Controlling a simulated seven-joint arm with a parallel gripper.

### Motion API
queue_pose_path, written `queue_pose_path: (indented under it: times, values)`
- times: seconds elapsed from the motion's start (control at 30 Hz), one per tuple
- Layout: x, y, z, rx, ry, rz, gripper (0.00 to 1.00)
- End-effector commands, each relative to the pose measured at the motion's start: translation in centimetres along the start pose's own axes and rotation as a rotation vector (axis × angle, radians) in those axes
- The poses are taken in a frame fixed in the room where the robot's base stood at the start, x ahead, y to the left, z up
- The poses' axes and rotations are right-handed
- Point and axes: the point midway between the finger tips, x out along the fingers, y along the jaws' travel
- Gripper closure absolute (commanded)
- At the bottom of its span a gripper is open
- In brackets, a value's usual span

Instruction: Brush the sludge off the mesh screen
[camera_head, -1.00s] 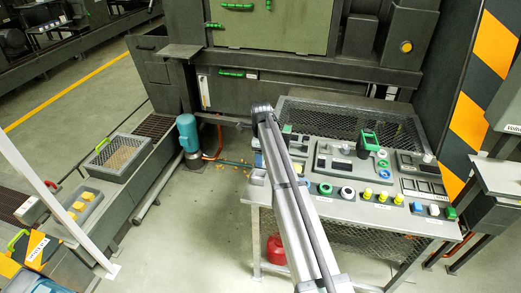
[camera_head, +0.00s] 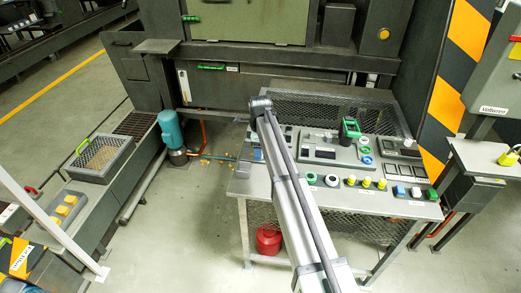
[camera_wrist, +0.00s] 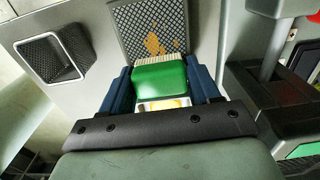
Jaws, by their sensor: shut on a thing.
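In the wrist view, my gripper (camera_wrist: 161,88) has its two blue fingers shut on a green brush (camera_wrist: 160,76) with pale bristles pointing toward the top of the picture. The mesh screen (camera_wrist: 133,17) lies just beyond the bristles, a dark grid in a pale frame. Orange-brown sludge (camera_wrist: 155,44) sits in patches on its middle and lower part. The bristles overlap the near end of the screen in the picture; I cannot tell whether they touch it. In the head view my arm hides the gripper, brush and screen.
A mesh-sided holder (camera_wrist: 52,56) stands left of the screen, and a dark device (camera_wrist: 262,85) is close on the right. In the head view the bench (camera_head: 262,188) carries control panels and several buttons. A red can (camera_head: 268,239) is under it.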

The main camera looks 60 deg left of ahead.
Motion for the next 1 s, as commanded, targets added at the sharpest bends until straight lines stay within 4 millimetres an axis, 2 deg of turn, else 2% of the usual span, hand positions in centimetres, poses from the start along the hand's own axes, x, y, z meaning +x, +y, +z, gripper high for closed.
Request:
queue_pose_path:
  times: [0.67,0.73,0.83,1.0]
  values:
    - [0.0,-0.1,6.3,0.0,-0.001,0.0,0.67]
    - [-0.3,0.0,6.2,0.001,-0.001,0.0,0.67]
    - [-2.7,-0.1,6.2,0.001,-0.002,-0.003,0.67]
    - [-4.0,0.0,6.1,0.001,-0.001,-0.001,0.67]
